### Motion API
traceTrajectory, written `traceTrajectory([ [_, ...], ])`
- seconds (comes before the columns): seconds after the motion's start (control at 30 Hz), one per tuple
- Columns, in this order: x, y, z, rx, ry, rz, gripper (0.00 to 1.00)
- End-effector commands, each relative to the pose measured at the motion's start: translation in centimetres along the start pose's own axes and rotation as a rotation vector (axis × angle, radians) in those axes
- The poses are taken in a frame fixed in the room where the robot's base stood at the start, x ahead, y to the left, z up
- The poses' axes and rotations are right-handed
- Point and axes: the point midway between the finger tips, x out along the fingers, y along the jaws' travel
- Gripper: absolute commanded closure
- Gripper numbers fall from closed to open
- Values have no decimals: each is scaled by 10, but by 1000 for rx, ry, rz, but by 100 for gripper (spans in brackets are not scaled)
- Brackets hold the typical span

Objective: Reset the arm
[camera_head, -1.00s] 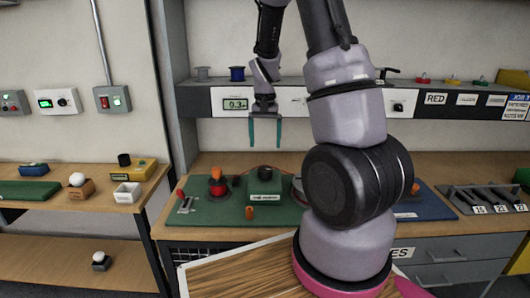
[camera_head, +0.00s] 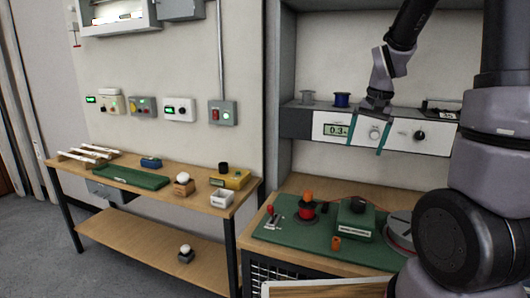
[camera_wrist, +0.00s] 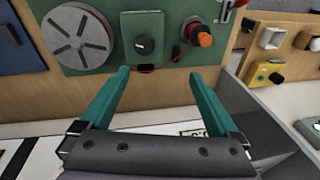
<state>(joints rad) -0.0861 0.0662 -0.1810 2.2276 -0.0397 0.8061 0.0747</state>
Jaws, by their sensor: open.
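My gripper (camera_head: 366,136) hangs in front of the grey instrument panel in the head view, with its teal fingers pointing down. In the wrist view its two teal fingers (camera_wrist: 162,95) are wide apart with nothing between them. The fingers are above and apart from the green board (camera_head: 290,232), which carries a dark green box with a black knob (camera_head: 351,217) and a red and orange knob (camera_head: 307,208). My arm's large joints fill the right side of the head view and hide part of the bench.
The instrument panel (camera_head: 400,135) with a display reading about 0.3 is close behind my gripper. A side table (camera_head: 150,195) on the left holds a yellow box (camera_head: 232,178), a white bin (camera_head: 222,198) and other small parts. Wall boxes (camera_head: 222,113) are above it. Floor at lower left is clear.

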Motion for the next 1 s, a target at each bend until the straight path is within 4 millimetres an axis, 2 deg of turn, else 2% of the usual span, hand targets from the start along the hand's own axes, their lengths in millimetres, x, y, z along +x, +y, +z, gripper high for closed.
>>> traceTrajectory([
  [0.03, -20, -2, 8, -7, 27, -29, 4],
  [0.2, -72, -5, 39, -37, 100, -106, 4],
  [0.5, -142, 1, 105, -97, 242, -216, 4],
  [0.73, -168, 9, 146, -136, 333, -263, 4],
  [1.0, -174, 12, 160, -149, 361, -275, 4],
])
